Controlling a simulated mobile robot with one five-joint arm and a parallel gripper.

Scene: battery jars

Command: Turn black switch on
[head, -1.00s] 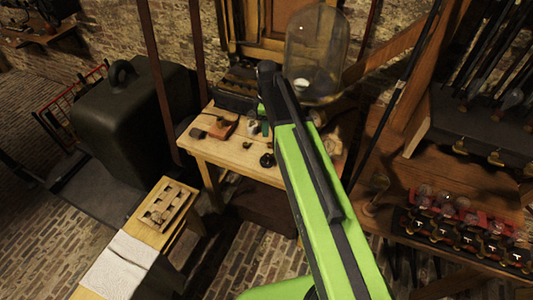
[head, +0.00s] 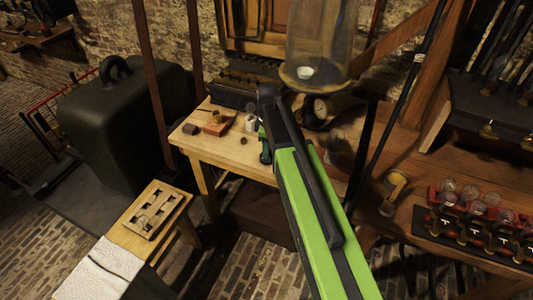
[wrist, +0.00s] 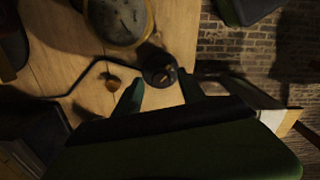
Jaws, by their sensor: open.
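The black switch (wrist: 158,72) shows in the wrist view as a small round black piece with a brass-coloured bit, on the wooden table (wrist: 60,45). A dark wire runs from it to the left. My gripper (wrist: 161,90) is open, with one green fingertip on each side of the switch's near edge. Nothing is held, and I cannot tell whether the fingers touch the switch. In the head view my gripper (head: 265,148) is over the table (head: 228,152), partly behind my green arm. The switch is hidden there.
A small brass knob (wrist: 113,83) and a round dial (wrist: 118,20) lie close to the switch. A glass bell jar (head: 316,45) stands behind the arm. A red-topped block (head: 217,124) is on the table's left. Red-framed bulbs (head: 475,205) stand on the right bench.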

